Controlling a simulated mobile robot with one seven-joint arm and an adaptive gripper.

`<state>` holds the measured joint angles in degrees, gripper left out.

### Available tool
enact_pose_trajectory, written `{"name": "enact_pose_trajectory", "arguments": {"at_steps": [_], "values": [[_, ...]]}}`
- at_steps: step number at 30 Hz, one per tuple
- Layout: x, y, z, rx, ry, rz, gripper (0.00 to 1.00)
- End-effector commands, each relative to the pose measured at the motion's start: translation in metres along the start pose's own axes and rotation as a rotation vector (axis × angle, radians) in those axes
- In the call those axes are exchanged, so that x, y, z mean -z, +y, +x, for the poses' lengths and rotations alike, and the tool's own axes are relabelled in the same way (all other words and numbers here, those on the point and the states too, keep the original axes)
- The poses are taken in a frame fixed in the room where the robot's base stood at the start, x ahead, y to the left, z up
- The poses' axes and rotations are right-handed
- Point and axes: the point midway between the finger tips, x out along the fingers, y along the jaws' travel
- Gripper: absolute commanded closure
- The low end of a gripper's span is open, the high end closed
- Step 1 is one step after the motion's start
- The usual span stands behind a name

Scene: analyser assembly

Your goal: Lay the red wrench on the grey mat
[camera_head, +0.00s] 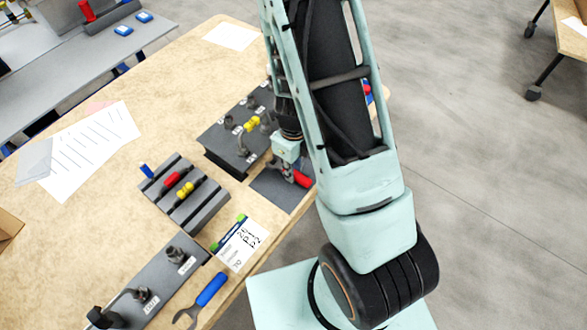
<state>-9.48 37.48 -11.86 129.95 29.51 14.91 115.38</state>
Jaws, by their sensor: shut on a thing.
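My gripper (286,172) is low over the grey mat (272,193) near the right edge of the wooden table. It is shut on the red wrench (302,179), whose red handle sticks out to the right of the fingers. The rest of the wrench is mostly hidden by my gripper. The wrench is over the mat or touching it; I cannot tell which. My arm covers part of the view to the right.
A dark block with fittings (223,142) stands close behind the mat. A grey rack (196,213) with red and yellow handles is to the left. A label card (240,243), a blue-handled wrench (211,289) and a grey fixture plate (160,268) lie nearer.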

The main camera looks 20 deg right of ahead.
Motion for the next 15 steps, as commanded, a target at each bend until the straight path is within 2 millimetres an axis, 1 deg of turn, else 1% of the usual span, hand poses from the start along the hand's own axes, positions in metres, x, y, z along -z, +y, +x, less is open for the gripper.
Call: {"name": "enact_pose_trajectory", "arguments": {"at_steps": [8, 9, 14, 15], "values": [[-0.0001, -0.0002, 0.0066, 0.001, 0.000, -0.001, 1.00], [-0.0001, -0.0002, 0.0066, 0.001, 0.000, -0.001, 0.81], [-0.0001, -0.0002, 0.0059, 0.001, 0.000, -0.001, 0.64], [-0.0001, -0.0002, 0.0059, 0.000, 0.000, -0.001, 0.62]]}}
